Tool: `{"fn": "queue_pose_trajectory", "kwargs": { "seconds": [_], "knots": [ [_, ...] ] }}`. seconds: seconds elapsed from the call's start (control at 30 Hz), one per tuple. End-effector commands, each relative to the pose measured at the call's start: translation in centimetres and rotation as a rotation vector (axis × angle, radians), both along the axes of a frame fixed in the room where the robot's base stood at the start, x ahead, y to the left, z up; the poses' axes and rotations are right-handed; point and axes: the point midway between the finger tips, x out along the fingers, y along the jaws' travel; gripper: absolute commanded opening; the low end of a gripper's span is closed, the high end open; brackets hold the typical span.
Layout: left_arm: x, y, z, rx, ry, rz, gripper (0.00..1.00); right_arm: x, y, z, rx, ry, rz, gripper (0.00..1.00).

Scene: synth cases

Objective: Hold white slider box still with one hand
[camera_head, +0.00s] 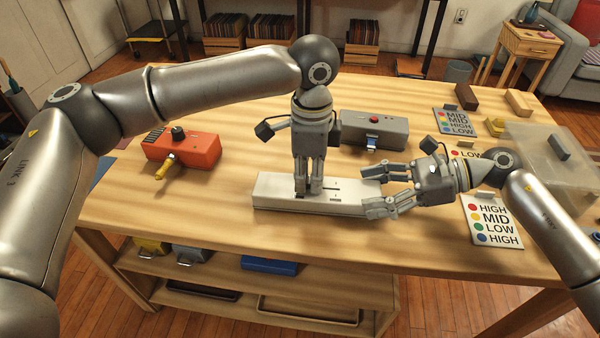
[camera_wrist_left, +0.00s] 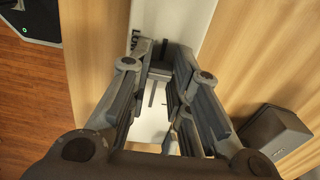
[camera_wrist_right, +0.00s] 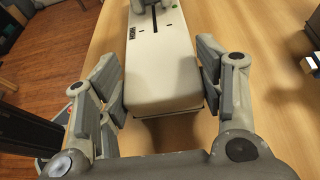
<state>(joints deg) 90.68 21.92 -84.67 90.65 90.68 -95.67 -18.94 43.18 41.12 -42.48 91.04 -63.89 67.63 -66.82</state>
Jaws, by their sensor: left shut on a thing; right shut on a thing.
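The white slider box (camera_head: 275,192) lies flat on the wooden table near its front edge. My right gripper (camera_head: 368,192) is shut on its right end, one finger on each long side. The right wrist view shows the box end (camera_wrist_right: 162,72) between these fingers. My left gripper (camera_head: 308,188) points straight down on the middle of the box. It is shut on the small dark slider knob (camera_wrist_left: 159,70) in the box's top slot, as the left wrist view shows. The fingers mostly hide the knob in the head view.
A red box (camera_head: 183,150) with a dark knob and yellow lever stands at the left. A grey box (camera_head: 374,131) with a red button stands behind. A label card (camera_head: 494,220) and a clear cover (camera_head: 548,165) are at the right. The front-left tabletop is free.

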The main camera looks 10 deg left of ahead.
Motion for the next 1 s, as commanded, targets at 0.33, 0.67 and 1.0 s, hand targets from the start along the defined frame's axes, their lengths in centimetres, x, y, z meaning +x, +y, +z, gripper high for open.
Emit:
{"fn": "queue_pose_trajectory", "kwargs": {
  "seconds": [0.33, 0.67, 1.0],
  "knots": [
    [0.1, -5.4, 0.0, -0.002, 0.0, -0.004, 0.0, -0.1, 0.1, -0.1, -0.001, 0.001, 0.004, 0.29],
    [0.1, -5.7, 0.0, -0.005, -0.001, -0.004, 0.0, -0.2, 0.2, -0.1, 0.0, 0.001, 0.005, 0.29],
    [0.1, -5.6, 0.0, -0.003, 0.0, -0.003, 0.41, -0.1, 0.1, -0.1, 0.0, 0.001, 0.003, 0.29]
  ]
}}
